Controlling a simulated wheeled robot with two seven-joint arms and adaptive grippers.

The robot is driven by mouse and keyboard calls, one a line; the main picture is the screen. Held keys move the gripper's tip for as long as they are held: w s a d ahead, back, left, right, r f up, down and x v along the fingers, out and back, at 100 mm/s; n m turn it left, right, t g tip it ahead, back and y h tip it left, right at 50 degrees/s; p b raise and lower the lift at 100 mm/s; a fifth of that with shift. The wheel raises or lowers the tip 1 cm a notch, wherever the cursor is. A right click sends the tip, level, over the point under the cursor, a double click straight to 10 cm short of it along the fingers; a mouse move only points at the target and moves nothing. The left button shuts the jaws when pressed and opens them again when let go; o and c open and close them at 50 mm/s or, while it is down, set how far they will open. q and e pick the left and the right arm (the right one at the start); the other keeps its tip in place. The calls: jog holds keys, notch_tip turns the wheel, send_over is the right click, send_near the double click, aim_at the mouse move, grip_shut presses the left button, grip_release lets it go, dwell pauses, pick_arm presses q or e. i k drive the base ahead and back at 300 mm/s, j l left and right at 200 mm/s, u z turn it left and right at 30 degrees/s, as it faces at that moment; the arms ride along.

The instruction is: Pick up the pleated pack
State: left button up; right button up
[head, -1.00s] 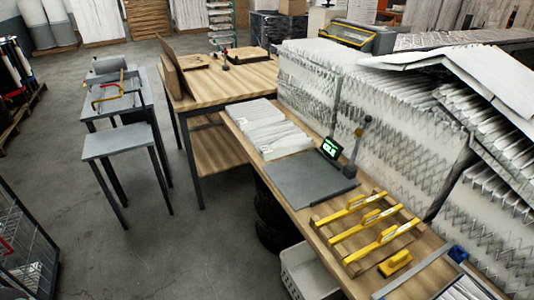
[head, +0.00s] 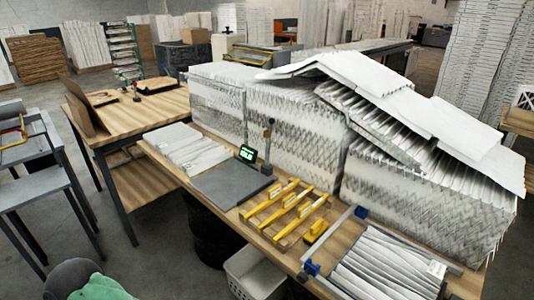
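A white pleated pack (head: 375,270) lies flat near the bottom right of the head view, on the near end of the long wooden bench (head: 277,232). Its folds run lengthwise and a small white label is at its right end. Metal bars with blue clamps (head: 312,268) lie along its left and back sides. Its lower edge is cut off by the frame. Neither of my grippers is in view. A dark and green rounded part, perhaps of my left arm, shows at the bottom left.
Large stacks of white pleated material (head: 300,130) line the bench's back. Yellow-handled tools (head: 285,210), a grey scale plate (head: 230,182) with a green display (head: 248,153) and flat white sheets (head: 186,149) occupy the bench. A white bin (head: 254,272) stands below it.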

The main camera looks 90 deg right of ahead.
aim_at(195, 157)
jog(key=z, duration=2.35)
jog(key=i+j+z, duration=0.1)
jog(key=i+j, duration=0.55)
jog(key=i, duration=0.2)
jog(key=i+j+z, duration=0.1)
jog(key=i+j, duration=0.65)
jog(key=i, duration=0.1)
